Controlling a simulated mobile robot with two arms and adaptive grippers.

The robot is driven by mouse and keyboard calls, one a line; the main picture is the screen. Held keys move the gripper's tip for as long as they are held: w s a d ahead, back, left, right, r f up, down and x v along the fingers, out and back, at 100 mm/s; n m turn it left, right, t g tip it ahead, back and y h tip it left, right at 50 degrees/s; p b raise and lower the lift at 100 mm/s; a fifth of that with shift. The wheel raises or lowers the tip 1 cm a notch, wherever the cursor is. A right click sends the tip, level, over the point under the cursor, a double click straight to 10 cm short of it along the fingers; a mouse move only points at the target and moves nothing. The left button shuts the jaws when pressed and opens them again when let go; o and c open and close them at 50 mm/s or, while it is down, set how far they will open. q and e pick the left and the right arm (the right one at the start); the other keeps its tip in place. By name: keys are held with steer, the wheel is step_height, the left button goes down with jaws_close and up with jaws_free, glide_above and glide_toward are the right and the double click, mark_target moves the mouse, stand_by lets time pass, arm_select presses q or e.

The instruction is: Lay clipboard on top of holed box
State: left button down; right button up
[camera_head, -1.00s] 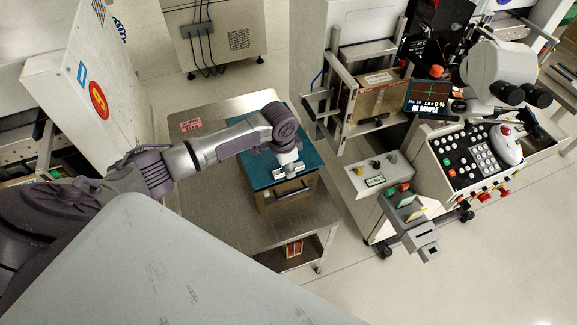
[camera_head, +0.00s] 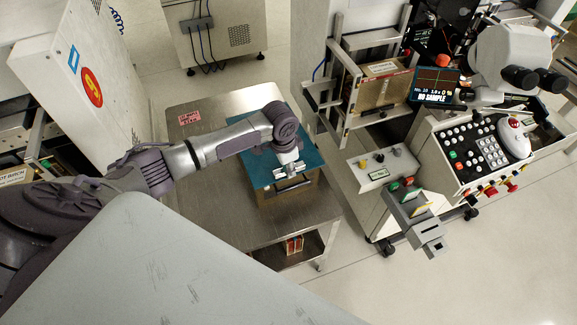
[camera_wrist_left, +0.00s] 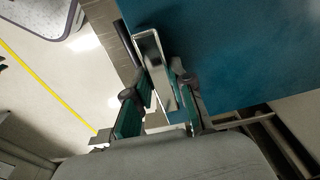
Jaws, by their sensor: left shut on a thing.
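The clipboard is a flat teal board (camera_head: 262,168) with a silver metal clip. It lies roughly level over the brown box (camera_head: 288,194) on the steel table and covers most of the box's top. I cannot tell whether board and box touch. My left gripper (camera_head: 291,172) is shut on the clipboard at its clip end. In the left wrist view, the fingers (camera_wrist_left: 170,98) are at the metal clip by the edge of the teal board (camera_wrist_left: 235,50). My right gripper is not in view.
The steel table (camera_head: 215,178) has bare room left and front of the box, with a red-printed label (camera_head: 189,118) at the back left. A lower shelf holds a small red-and-white item (camera_head: 293,245). A machine with a control panel (camera_head: 478,150) stands to the right.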

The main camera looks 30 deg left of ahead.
arm_select(q)
steer(key=shift+f, duration=0.4)
steer(key=c, duration=0.9)
jaws_free()
steer(key=r, duration=0.4)
steer(key=s+r, duration=0.1)
steer(key=r, duration=0.7)
steer(key=shift+s+a, duration=0.15)
steer(key=shift+a, duration=0.15)
